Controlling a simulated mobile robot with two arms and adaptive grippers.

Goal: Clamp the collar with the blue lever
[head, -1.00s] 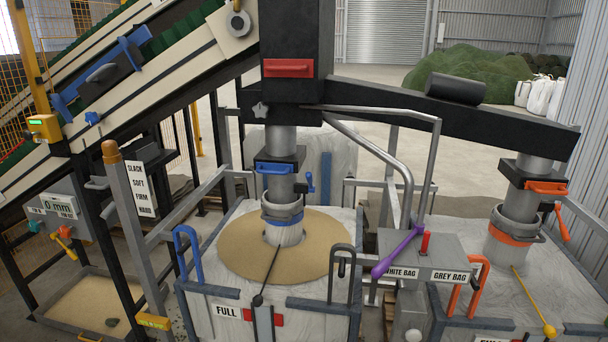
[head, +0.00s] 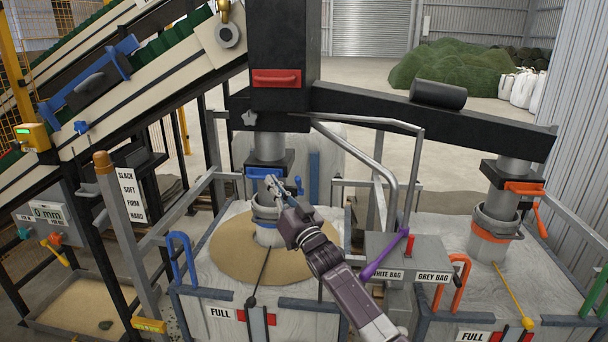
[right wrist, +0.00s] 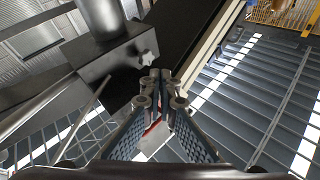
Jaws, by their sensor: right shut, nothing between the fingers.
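The grey collar (head: 262,212) sits around the left spout, just above the white bag's neck, in the head view. The blue lever (head: 300,184) hangs at the right side of this spout, partly hidden by my right gripper. My right gripper (head: 277,186) is in front of the spout at about the lever's height; its fingers are shut and empty. Whether it touches the lever or collar I cannot tell. In the right wrist view the closed fingertips (right wrist: 162,88) point up towards dark machine frame; no lever shows there. My left gripper is not in view.
The right spout has an orange lever (head: 540,222). A grey box (head: 403,250) with a purple handle (head: 385,256) stands between the two bags. A bent grey rail (head: 388,178) rises right of my arm. A blue gate handle (head: 258,174) is above the collar.

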